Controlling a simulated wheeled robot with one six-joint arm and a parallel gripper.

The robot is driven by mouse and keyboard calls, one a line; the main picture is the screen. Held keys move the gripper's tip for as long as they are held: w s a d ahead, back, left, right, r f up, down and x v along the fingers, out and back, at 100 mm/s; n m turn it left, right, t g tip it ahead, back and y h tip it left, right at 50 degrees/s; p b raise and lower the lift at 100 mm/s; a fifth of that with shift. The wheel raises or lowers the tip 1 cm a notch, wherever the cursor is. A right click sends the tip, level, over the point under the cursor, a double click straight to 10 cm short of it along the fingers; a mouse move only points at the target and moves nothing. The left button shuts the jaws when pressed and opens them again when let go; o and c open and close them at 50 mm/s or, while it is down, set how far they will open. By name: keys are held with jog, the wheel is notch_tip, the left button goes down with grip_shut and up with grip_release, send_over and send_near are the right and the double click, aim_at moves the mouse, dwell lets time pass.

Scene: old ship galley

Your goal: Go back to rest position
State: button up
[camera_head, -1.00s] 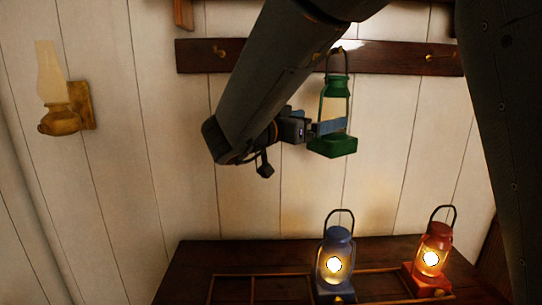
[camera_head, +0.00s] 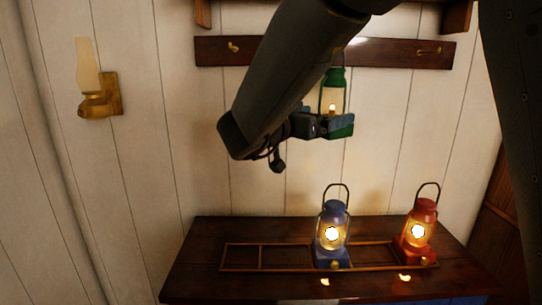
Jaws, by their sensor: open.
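My gripper (camera_head: 330,117) is at the end of my arm, in the upper middle of the head view. Its jaws are open, in front of the lower part of a green lantern (camera_head: 335,76). The lantern hangs upright at the dark hook rail (camera_head: 285,52); my arm hides its handle and hook. A small warm light shows in its glass. I cannot tell whether the fingers touch the lantern.
A lit blue lantern (camera_head: 333,211) and a lit red lantern (camera_head: 426,211) stand in a wooden rack (camera_head: 240,270) on the dark table (camera_head: 195,270). A brass wall lamp (camera_head: 98,105) is at left. The table's left part is clear.

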jog(key=w+a+f+n+t+y, duration=0.1)
jog(key=w+f+n+t+y, duration=0.1)
jog(key=w+f+n+y, duration=0.45)
jog(key=s+f+n+g+y+b, duration=0.1)
jog(key=s+f+g+y, duration=0.1)
jog(key=s+f+y, duration=0.3)
jog(key=s+f+g+y, duration=0.1)
jog(key=s+f, duration=0.1)
jog(key=f, duration=0.6)
jog(key=s+d+f+g, duration=0.2)
jog(key=s+f+g, duration=0.1)
jog(key=s, duration=0.5)
jog(key=s+d+f+n+g, duration=0.1)
jog(key=s+d+f+g, duration=0.2)
jog(key=s+f, duration=0.3)
jog(key=s+d+f+g, duration=0.2)
jog(key=s+f+g, duration=0.2)
jog(key=s, duration=0.5)
jog(key=shift+s+d+f+b, duration=0.35)
jog(key=shift+s+d, duration=0.05)
jog(key=shift+n, duration=0.25)
